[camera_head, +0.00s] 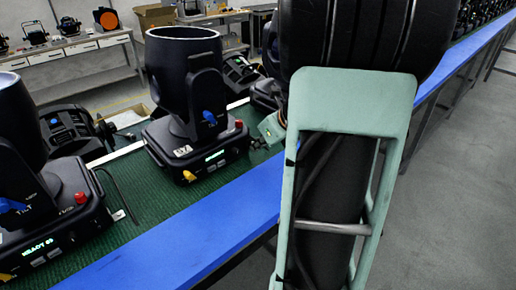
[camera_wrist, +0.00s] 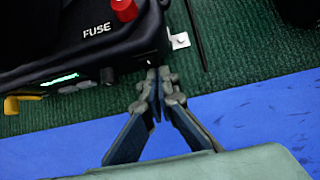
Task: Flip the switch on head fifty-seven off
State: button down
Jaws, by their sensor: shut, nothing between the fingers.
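A black lamp head with a wide open can (camera_head: 184,55) stands on a black base (camera_head: 190,148) in the middle left of the head view. The base has a red knob, a lit display and a yellow knob; the display is too small to read. In the wrist view the same base (camera_wrist: 75,45) shows the word FUSE, the red knob (camera_wrist: 124,9), the green display (camera_wrist: 60,80) and small buttons. My gripper (camera_wrist: 158,72) is shut and empty, its tips at the base's near right corner. Whether they touch is unclear. No switch is clearly visible there. My gripper (camera_head: 258,143) is small in the head view.
Another lamp head (camera_head: 55,215) stands at the front left, its display only partly legible. More black fixtures (camera_head: 70,130) sit behind on the green bench top (camera_head: 125,175). A blue strip (camera_head: 190,235) edges the bench. A metal tab (camera_wrist: 179,40) and a dark cable are near my fingertips.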

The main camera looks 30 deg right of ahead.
jog(key=b, duration=0.1)
jog(key=f+t+b, duration=0.1)
jog(key=b, duration=0.1)
jog(key=shift+w, duration=0.2)
jog(key=shift+b, duration=0.65)
jog(key=shift+r+t+b, duration=0.15)
jog(key=shift+t+b, duration=0.45)
jog(key=shift+b, duration=0.4)
jog(key=shift+a+r, duration=0.15)
jog(key=shift+r, duration=0.1)
